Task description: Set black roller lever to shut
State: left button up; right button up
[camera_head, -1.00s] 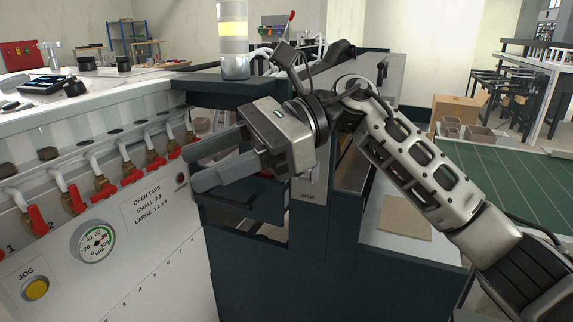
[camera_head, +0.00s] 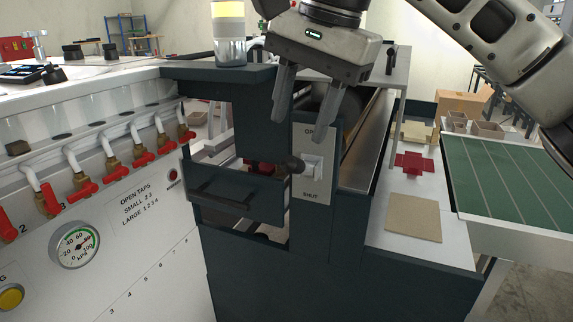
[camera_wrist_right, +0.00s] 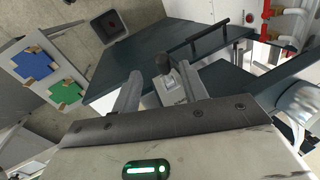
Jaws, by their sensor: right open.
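The black roller lever (camera_head: 293,165) sticks out from a pale plate (camera_head: 314,186) on the front of the dark machine. The plate reads OPEN at the top, partly hidden by a finger, and SHUT at the bottom. The lever's knob is about mid-height on the plate; I cannot tell its exact setting. My right gripper (camera_head: 300,127) is open and empty, its fingers pointing down just above the lever. In the right wrist view the knob (camera_wrist_right: 162,65) shows between the fingertips, with no clear contact. My left gripper is not in view.
A dark drawer with a bar handle (camera_head: 222,193) juts out left of the plate. Red-handled taps (camera_head: 143,159) and a pressure gauge (camera_head: 74,246) are further left. A tan sheet (camera_head: 414,218) and a red cross-shaped piece (camera_head: 413,163) lie on the white surface at right.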

aim_at(288, 161)
jog(key=x, duration=0.8)
jog(key=shift+f, duration=0.1)
grip_shut()
